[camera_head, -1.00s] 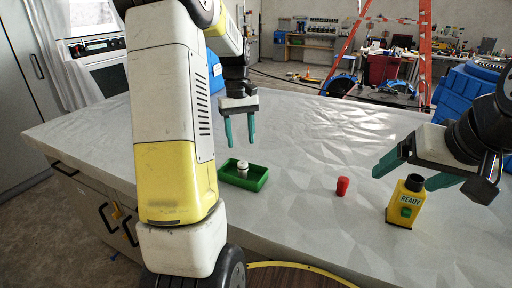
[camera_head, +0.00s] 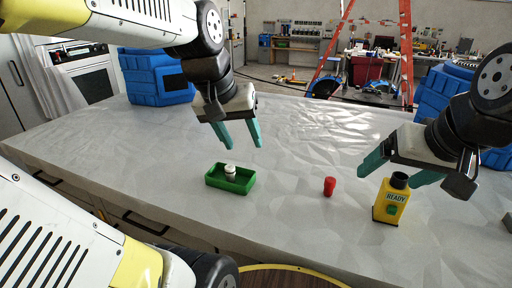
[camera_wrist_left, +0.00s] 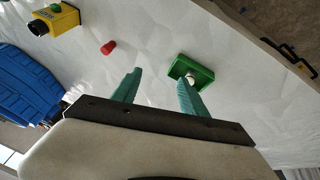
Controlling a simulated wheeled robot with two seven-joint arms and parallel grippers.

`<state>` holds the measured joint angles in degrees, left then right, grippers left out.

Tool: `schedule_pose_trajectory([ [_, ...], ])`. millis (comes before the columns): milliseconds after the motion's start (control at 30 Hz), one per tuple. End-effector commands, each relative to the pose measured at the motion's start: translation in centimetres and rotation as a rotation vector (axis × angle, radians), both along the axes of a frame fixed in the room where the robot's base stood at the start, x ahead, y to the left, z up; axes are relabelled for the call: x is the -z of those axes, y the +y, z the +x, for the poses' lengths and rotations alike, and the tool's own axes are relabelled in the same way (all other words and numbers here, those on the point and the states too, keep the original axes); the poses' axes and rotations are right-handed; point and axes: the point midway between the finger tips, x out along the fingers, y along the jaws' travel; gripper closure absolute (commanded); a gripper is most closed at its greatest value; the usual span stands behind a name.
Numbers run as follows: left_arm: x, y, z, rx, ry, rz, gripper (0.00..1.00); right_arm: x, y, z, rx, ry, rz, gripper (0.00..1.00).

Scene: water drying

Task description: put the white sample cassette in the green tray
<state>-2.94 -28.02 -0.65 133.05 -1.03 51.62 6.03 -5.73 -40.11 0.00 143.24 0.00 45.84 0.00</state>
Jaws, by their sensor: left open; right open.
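The green tray (camera_head: 212,181) lies on the table, left of the middle in the head view. The small white sample cassette (camera_head: 230,172) stands inside it. The tray (camera_wrist_left: 203,74) also shows in the left wrist view, with the cassette partly hidden behind a finger. My left gripper (camera_head: 240,146) is open and empty, above and behind the tray. My right gripper (camera_head: 400,180) is open at the right, its fingers around or just behind the top of a yellow READY box (camera_head: 388,204); I cannot tell whether they touch it.
A red cap-like piece (camera_head: 329,186) stands on the table between the tray and the yellow box. Blue bins (camera_head: 158,78) stand at the back left and more at the right.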

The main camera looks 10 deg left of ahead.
Motion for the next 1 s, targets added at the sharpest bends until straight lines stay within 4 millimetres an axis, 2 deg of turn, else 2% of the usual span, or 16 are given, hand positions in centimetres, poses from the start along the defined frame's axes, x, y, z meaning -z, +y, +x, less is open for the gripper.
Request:
schedule_pose_trajectory([
  [33,0.1,-0.5,-1.3,0.032,-0.042,0.005,0.49,0.0,0.0,0.0,0.0,0.0,0.0,0.15],
  [100,0.4,-1.1,-2.5,0.068,-0.086,0.012,0.49,0.0,0.0,0.0,0.0,0.0,0.0,0.15],
  [300,1.0,-1.8,-4.3,0.122,-0.154,0.025,0.49,0.0,0.0,0.0,0.0,0.0,0.0,0.15],
  [1000,1.0,-1.9,-4.4,0.126,-0.158,0.026,0.49,0.0,0.0,0.0,0.0,0.0,0.0,0.15],
])
